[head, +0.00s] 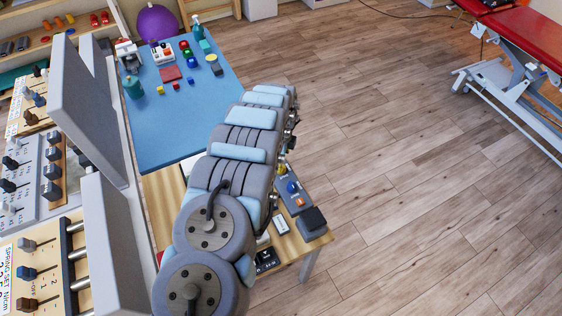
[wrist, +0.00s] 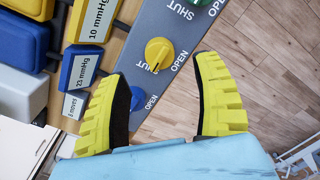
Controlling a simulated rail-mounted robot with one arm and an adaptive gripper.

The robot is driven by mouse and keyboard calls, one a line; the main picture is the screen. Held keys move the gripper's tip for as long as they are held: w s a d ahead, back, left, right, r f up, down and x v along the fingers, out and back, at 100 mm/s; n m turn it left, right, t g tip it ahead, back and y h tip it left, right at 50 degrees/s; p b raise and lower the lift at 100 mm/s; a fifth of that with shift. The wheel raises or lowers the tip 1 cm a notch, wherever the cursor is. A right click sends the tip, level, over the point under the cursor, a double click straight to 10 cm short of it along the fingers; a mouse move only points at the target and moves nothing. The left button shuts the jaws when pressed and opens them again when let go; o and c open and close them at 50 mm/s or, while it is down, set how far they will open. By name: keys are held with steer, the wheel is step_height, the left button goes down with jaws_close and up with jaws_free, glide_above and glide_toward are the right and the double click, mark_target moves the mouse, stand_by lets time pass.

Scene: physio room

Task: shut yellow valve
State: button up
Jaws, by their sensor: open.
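The yellow valve (wrist: 158,54) is a round knob with a raised ridge on a grey panel (wrist: 185,28) in the wrist view. SHUT is printed by its lower left and OPEN by its lower right. Its ridge slants towards the SHUT side, but I cannot tell which end is the pointer. My gripper (wrist: 163,72) is open, with one yellow ribbed finger on each side of the knob's line. The fingers are apart from the knob and nothing is between them.
A green knob (wrist: 202,2) and a blue knob (wrist: 137,98) sit on the same panel, either side of the yellow one. Blocks labelled in mmHg (wrist: 98,20) stand close on the left. Wooden floor (head: 400,150) is open to the right.

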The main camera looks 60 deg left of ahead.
step_height(320, 180, up, 6)
stand_by(0.5)
steer(key=shift+r, duration=0.1)
stand_by(0.4)
